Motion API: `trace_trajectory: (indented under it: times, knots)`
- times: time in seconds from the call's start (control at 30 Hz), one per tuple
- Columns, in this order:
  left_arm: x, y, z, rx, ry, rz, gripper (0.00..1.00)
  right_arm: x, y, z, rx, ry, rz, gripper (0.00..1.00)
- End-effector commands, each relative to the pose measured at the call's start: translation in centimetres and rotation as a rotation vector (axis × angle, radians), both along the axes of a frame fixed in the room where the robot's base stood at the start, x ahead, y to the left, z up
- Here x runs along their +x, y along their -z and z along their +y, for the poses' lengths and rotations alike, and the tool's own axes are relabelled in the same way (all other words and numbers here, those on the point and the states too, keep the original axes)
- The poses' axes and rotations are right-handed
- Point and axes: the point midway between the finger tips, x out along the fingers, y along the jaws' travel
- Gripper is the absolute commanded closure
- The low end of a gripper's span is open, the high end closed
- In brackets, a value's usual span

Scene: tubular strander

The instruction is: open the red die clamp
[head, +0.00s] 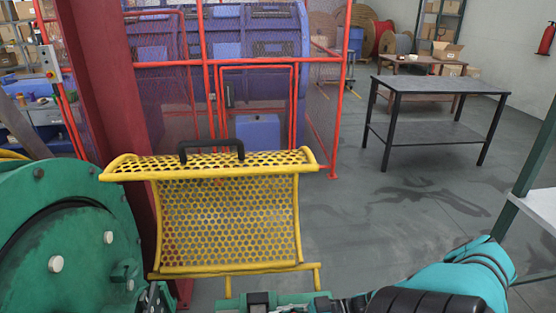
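I cannot make out a red die clamp in the head view. A yellow perforated guard (228,215) with a black handle (211,149) stands upright in the middle. Below it, at the bottom edge, green and black machine parts (270,303) show only in part. My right arm (465,275), teal with black sections, comes in from the lower right and runs left along the bottom edge. I see no fingers of my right gripper. My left arm and gripper cannot be made out.
A large green machine wheel (75,235) fills the lower left, beside a thick dark red column (105,75). Behind the guard stands a red mesh fence (340,90) around blue machinery. A dark table (440,88) stands at the back right, with open floor in front of it.

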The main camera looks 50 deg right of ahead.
Motion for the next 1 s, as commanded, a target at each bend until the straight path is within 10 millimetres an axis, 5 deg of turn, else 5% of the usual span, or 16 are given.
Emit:
trace_trajectory:
  times: [0.13, 0.17, 0.33, 1.0]
  knots:
    - [-0.05, -0.01, 0.23, 0.003, 0.0, 0.0, 0.6, -0.04, -0.06, 0.04, 0.0, -0.003, -0.001, 1.0]
    - [-0.06, -0.01, 0.26, 0.003, 0.0, 0.001, 0.6, -0.04, -0.06, 0.04, 0.0, -0.003, -0.001, 0.89]
    - [-0.12, -0.02, 0.43, 0.005, -0.001, 0.002, 0.6, -0.05, -0.07, 0.06, 0.001, -0.004, -0.002, 0.66]
    - [-0.27, -0.01, 0.64, 0.008, -0.002, 0.003, 0.6, -0.37, 0.02, -0.26, -0.001, -0.001, 0.001, 0.66]
